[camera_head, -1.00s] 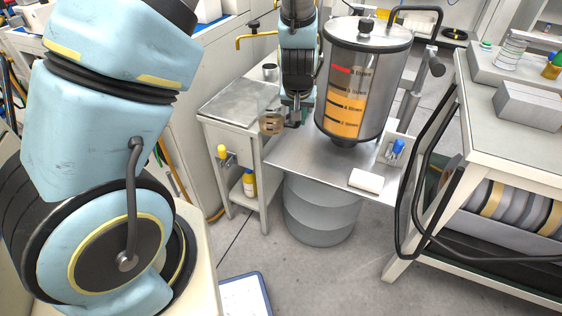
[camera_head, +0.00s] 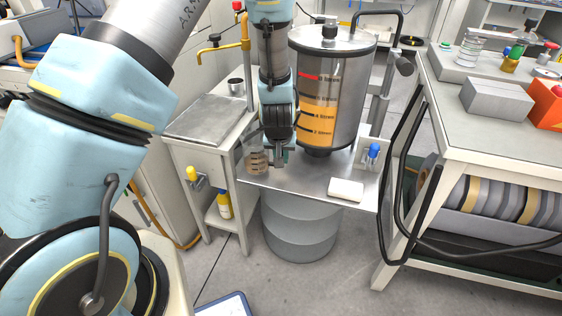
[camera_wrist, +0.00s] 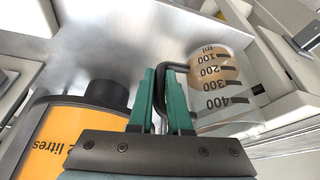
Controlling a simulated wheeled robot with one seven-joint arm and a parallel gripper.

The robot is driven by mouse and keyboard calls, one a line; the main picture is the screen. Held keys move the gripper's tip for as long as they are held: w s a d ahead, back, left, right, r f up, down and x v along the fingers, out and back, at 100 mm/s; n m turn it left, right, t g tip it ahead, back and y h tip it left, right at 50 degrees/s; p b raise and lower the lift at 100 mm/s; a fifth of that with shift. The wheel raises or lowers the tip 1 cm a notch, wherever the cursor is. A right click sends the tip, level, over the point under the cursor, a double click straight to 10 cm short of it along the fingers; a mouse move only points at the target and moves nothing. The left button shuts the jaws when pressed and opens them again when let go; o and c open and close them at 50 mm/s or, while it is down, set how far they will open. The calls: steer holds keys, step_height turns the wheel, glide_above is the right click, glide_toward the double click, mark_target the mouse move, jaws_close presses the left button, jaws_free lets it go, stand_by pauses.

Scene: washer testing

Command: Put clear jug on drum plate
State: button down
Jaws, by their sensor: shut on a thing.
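The clear jug (camera_wrist: 222,88) has black millilitre marks and a dark handle, and a brownish tint shows through it. My gripper (camera_wrist: 163,88) is shut on the jug's dark handle, with green fingers on both sides of it. In the head view the jug (camera_head: 256,158) is beside my gripper (camera_head: 282,155), over the left part of the metal drum plate (camera_head: 312,183). The plate covers a grey drum (camera_head: 300,225). I cannot tell whether the jug's base touches the plate.
A tall cylinder of orange liquid (camera_head: 328,90) stands just right of my gripper. A white block (camera_head: 346,190) and a blue-topped bottle (camera_head: 373,153) are at the plate's right. A small side table (camera_head: 205,120) with a yellow tap is at left.

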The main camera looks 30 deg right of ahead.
steer(key=shift+f, duration=0.65)
steer(key=shift+f, duration=0.1)
steer(key=c, duration=0.8)
jaws_free()
steer(key=shift+c, duration=0.2)
steer(key=shift+r, duration=0.2)
steer(key=p+v, duration=0.1)
steer(key=v, duration=1.1)
steer(key=w+a+r+n+g, duration=0.1)
steer(key=w+a+r, duration=0.15)
steer(key=a, duration=0.55)
steer(key=w+a+r+n, duration=0.2)
steer(key=a+r, duration=0.2)
steer(key=a, duration=0.4)
steer(key=s+a+r+n+y, duration=0.1)
steer(key=s+a+r, duration=0.1)
steer(key=a, duration=0.6)
steer(key=s+a+r+n+g+y, duration=0.1)
steer(key=s+a+r, duration=0.1)
steer(key=a, duration=0.6)
steer(key=shift+s+a+r, duration=0.2)
steer(key=shift+s+r, duration=0.2)
steer(key=shift+r, duration=0.05)
